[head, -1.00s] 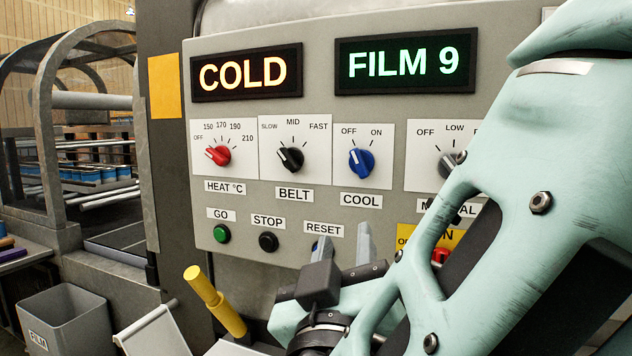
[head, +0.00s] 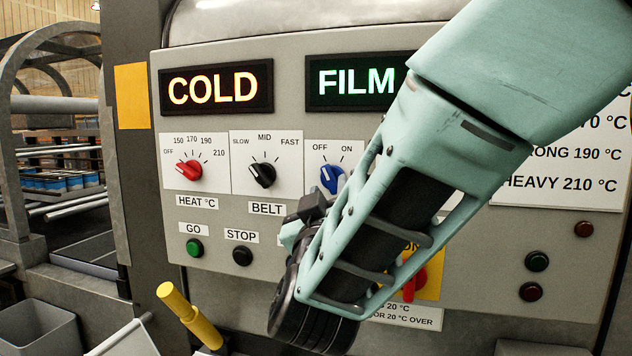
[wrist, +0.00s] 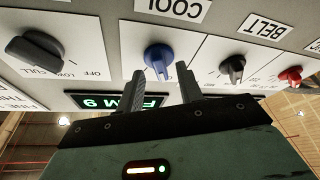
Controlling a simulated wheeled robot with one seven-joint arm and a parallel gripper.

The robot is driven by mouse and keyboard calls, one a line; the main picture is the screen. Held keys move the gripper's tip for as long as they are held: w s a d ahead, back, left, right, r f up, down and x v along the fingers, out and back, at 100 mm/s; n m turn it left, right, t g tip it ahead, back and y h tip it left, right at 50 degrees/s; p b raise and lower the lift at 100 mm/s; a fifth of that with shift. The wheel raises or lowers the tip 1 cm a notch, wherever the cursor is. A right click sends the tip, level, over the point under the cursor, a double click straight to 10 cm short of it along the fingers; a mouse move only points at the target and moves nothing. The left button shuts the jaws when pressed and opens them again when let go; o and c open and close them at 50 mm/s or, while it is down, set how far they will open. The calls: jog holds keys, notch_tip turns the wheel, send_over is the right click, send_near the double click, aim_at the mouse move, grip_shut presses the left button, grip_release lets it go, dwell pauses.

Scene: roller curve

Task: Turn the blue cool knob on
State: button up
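The blue cool knob (head: 331,178) sits on a white plate marked OFF and ON, its pointer toward OFF at the upper left. My arm partly covers it and its COOL label in the head view. In the wrist view, which is upside down, the blue knob (wrist: 158,58) lies between and just beyond the two fingertips of my gripper (wrist: 162,80). The gripper is open and empty, with a finger on each side of the knob's line. I cannot tell whether a finger touches the knob.
The black belt knob (head: 262,175) and red heat knob (head: 188,171) are to the left. Another dark knob (wrist: 35,49) is on the other side. Below are the green GO button (head: 194,248) and black STOP button (head: 242,256). A yellow handle (head: 188,315) sticks up at lower left.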

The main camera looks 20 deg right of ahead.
jog(key=shift+x, duration=0.9)
grip_shut()
